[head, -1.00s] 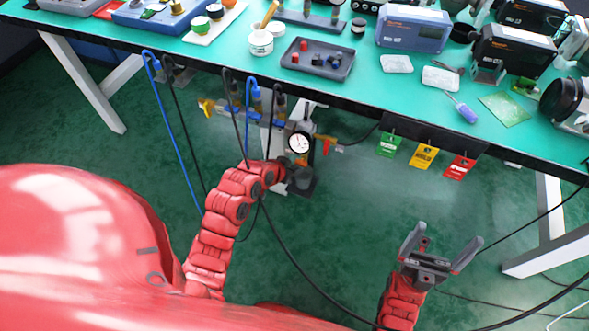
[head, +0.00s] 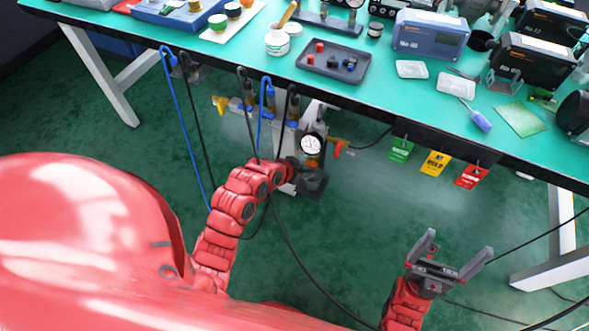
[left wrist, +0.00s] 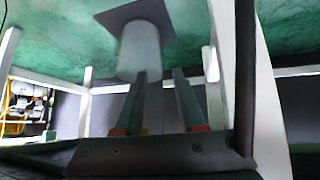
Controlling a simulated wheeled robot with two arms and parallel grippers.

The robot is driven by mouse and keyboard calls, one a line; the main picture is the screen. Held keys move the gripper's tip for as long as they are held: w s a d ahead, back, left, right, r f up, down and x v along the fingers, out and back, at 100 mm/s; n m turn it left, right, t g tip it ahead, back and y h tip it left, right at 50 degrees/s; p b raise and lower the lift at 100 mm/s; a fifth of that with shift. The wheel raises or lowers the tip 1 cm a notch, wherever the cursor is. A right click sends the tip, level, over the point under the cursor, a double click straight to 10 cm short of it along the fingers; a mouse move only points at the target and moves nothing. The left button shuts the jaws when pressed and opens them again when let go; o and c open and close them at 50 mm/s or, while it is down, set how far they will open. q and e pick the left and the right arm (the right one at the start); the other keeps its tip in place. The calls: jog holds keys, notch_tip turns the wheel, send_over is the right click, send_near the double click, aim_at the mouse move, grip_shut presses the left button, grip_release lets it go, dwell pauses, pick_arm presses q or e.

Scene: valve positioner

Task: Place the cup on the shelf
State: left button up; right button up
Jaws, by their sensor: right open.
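No cup or shelf can be made out for certain. A small white pot (head: 277,42) with a wooden-handled tool in it stands on the green bench top (head: 400,100). My left gripper (head: 312,184) is below the bench's front edge, beside a round white-faced gauge (head: 312,144); its fingers are hard to see there. In the left wrist view its two fingers (left wrist: 160,100) stand apart with nothing visibly held. My right gripper (head: 459,253) is open and empty over the floor, in front of the bench.
Cables, including a blue one (head: 185,130), hang from the bench edge near my left arm. Green, yellow (head: 435,164) and red tags hang further right. A dark tray (head: 333,62) and several instruments crowd the bench. A white cylinder (left wrist: 139,50) on a dark plate shows in the left wrist view.

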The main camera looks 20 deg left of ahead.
pick_arm(q)
jog(key=p+v, duration=0.1)
jog(key=v, duration=1)
jog(key=shift+p, duration=0.4)
jog(key=shift+f, duration=0.1)
